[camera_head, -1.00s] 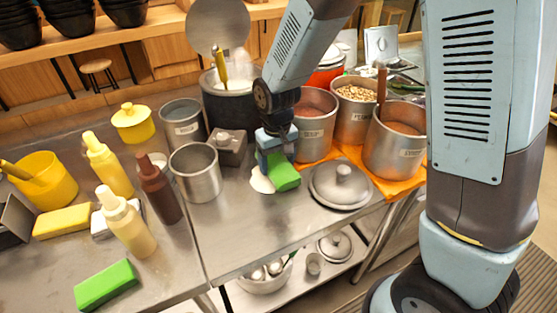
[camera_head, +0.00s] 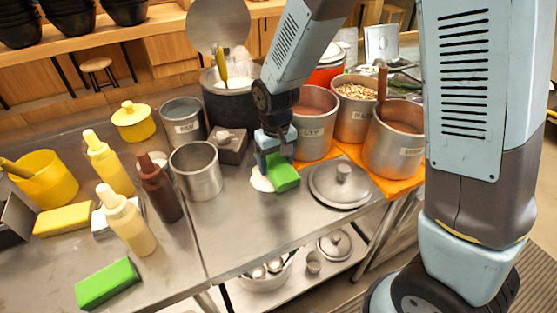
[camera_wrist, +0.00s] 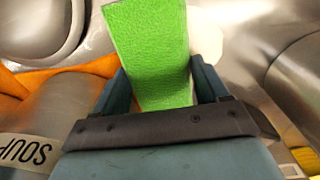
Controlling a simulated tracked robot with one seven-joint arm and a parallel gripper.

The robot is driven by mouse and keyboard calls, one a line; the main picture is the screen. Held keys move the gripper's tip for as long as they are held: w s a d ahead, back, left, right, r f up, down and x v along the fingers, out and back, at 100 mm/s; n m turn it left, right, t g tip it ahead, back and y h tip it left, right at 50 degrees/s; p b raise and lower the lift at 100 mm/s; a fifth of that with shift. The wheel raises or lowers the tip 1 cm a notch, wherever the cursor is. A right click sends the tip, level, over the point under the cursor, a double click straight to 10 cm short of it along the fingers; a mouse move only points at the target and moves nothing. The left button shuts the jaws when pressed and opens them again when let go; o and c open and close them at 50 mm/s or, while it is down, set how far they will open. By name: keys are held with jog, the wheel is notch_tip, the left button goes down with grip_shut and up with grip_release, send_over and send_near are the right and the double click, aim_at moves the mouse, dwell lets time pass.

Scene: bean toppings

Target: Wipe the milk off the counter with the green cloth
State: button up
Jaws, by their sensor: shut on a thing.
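The green cloth (camera_head: 284,177) is a block-like green piece at the counter top, right below my gripper (camera_head: 274,158). In the wrist view the green cloth (camera_wrist: 150,50) sits between the two fingers of my gripper (camera_wrist: 158,82), which is shut on it. The milk (camera_head: 261,180) is a white puddle on the steel counter (camera_head: 240,225), beside the cloth on its left and partly covered by it. In the wrist view the milk (camera_wrist: 206,42) shows at the cloth's right edge. Whether the cloth presses on the counter is hard to tell.
A steel pot lid (camera_head: 341,186) lies right of the cloth. An empty steel pot (camera_head: 197,172) and a dark box (camera_head: 231,147) stand to the left. Steel pots, including a soup pot (camera_head: 315,122), stand behind on an orange cloth (camera_head: 398,187). The counter's front is clear.

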jog(key=shift+s+a, duration=0.65)
jog(key=shift+a, duration=0.35)
jog(key=shift+s+a, duration=0.6)
jog(key=shift+a, duration=0.4)
jog(key=shift+a, duration=0.1)
jog(key=shift+r, duration=0.1)
jog(key=shift+w+d, duration=0.45)
jog(key=shift+d, duration=0.3)
jog(key=shift+w+d, duration=0.45)
jog(key=shift+d, duration=0.3)
jog(key=shift+w+d, duration=0.45)
jog(key=shift+d, duration=0.3)
jog(key=shift+s+a, duration=0.45)
jog(key=shift+a, duration=0.25)
jog(key=shift+s+a, duration=0.45)
jog(key=shift+a, duration=0.3)
jog(key=shift+s+a, duration=0.45)
jog(key=shift+a, duration=0.25)
jog(key=shift+w+d, duration=0.45)
jog(key=shift+d, duration=0.25)
jog(key=shift+w+d, duration=0.45)
jog(key=shift+d, duration=0.3)
jog(key=shift+w+d, duration=0.45)
jog(key=shift+d, duration=0.25)
